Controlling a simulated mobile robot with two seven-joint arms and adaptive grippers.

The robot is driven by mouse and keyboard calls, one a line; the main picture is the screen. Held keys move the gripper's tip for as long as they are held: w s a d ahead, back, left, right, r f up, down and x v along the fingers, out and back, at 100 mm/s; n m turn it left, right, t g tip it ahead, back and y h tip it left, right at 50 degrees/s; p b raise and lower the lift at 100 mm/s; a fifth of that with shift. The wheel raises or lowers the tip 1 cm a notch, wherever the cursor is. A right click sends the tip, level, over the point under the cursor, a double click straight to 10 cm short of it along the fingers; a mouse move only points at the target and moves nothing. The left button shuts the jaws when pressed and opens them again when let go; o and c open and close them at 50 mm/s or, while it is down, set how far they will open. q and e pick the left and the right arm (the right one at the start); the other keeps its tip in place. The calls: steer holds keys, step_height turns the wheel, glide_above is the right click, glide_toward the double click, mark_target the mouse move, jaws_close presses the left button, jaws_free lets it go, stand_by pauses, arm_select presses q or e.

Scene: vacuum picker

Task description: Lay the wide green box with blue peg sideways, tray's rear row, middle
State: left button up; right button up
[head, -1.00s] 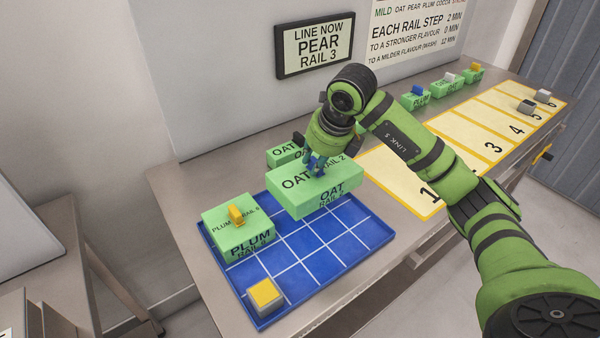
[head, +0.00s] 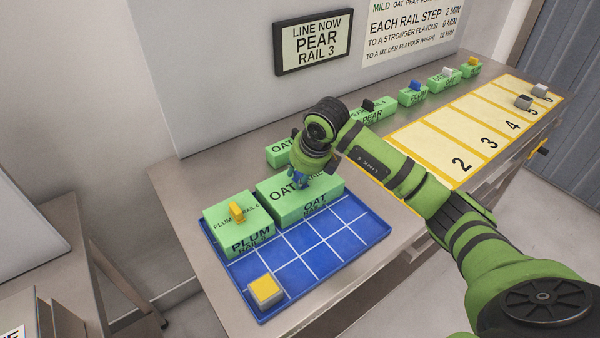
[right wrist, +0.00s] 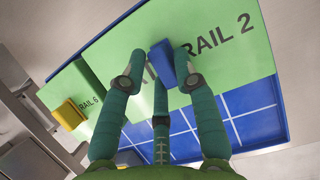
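The wide green box (head: 308,210), marked OAT RAIL 2, lies level at the rear of the blue tray (head: 345,233), its long side along the rear edge. It appears to rest on the tray, right of the PLUM box (head: 240,226), close against it. Its blue peg (right wrist: 163,62) stands on top. My right gripper (head: 302,180) is over the box with its fingers around the peg. In the right wrist view, a gap shows between the left finger and the peg; the right finger is close to or touching it. My left gripper is not in view.
A grey cube with a yellow top (head: 265,290) sits in the tray's front left corner. Another OAT box (head: 279,153) stands behind the tray. More green boxes (head: 412,93) line the bench's back, beside numbered yellow lanes (head: 460,140). The tray's front cells are mostly free.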

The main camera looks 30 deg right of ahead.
stand_by(0.3)
steer(key=shift+r, duration=0.25)
steer(key=b+v, duration=0.2)
steer(key=v, duration=0.9)
steer(key=shift+s+r, duration=0.25)
steer(key=shift+r, duration=0.1)
